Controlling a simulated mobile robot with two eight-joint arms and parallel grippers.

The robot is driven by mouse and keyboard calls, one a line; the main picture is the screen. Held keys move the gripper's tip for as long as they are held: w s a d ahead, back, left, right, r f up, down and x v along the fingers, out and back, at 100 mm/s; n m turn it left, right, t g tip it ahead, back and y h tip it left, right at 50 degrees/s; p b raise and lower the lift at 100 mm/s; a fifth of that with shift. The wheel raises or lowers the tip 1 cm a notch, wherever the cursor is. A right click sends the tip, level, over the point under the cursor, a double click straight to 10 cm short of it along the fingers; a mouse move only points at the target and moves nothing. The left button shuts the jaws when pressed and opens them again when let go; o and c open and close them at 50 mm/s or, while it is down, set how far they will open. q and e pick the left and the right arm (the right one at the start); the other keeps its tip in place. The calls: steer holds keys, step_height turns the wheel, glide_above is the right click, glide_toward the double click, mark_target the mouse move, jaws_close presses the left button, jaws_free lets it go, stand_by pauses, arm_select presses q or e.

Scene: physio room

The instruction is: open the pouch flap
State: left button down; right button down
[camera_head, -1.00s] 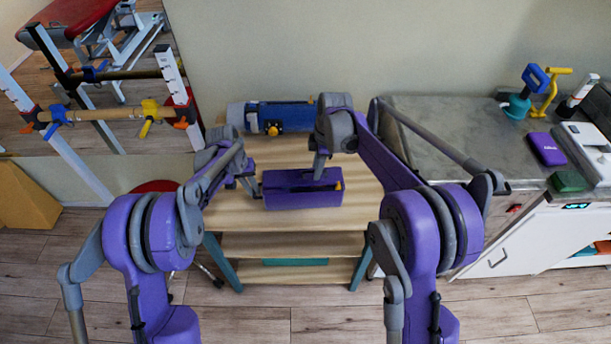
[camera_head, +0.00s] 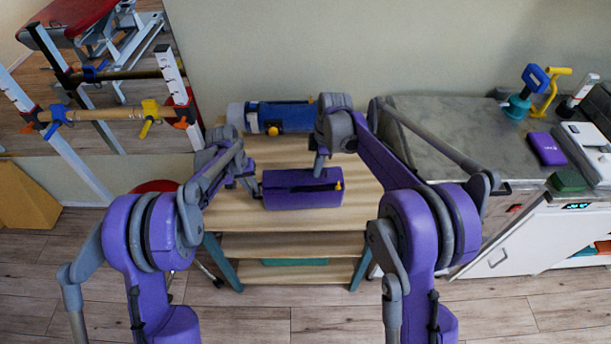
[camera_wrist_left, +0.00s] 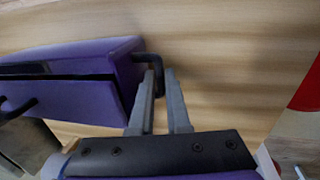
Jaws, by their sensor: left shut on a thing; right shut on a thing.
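The purple pouch (camera_head: 290,201) lies on the wooden top of the small table, with a dark slit along its upper face and a small yellow-orange piece (camera_head: 339,185) at its right end. My left gripper (camera_head: 256,190) is at the pouch's left end. In the left wrist view, its fingers (camera_wrist_left: 160,88) are shut on a black handle (camera_wrist_left: 150,60) sticking out from the pouch (camera_wrist_left: 75,65). My right gripper (camera_head: 318,172) points down at the pouch's top and is shut at the flap. Its exact grip is too small to see. A dark loop (camera_wrist_left: 18,108) shows on the pouch.
A blue roll (camera_head: 285,117) lies at the back of the table (camera_head: 240,217). A grey counter (camera_head: 450,140) with a purple box (camera_head: 546,149) stands to the right. Bars and a mirror are at the left. The table's front strip is clear.

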steer(key=shift+w+r, duration=0.4)
steer(key=shift+w, duration=0.1)
steer(key=shift+w+r, duration=0.25)
steer(key=shift+w, duration=0.3)
steer(key=shift+w+r, duration=0.1)
steer(key=shift+w, duration=0.2)
steer(key=shift+w+r, duration=0.1)
steer(key=shift+w, duration=0.65)
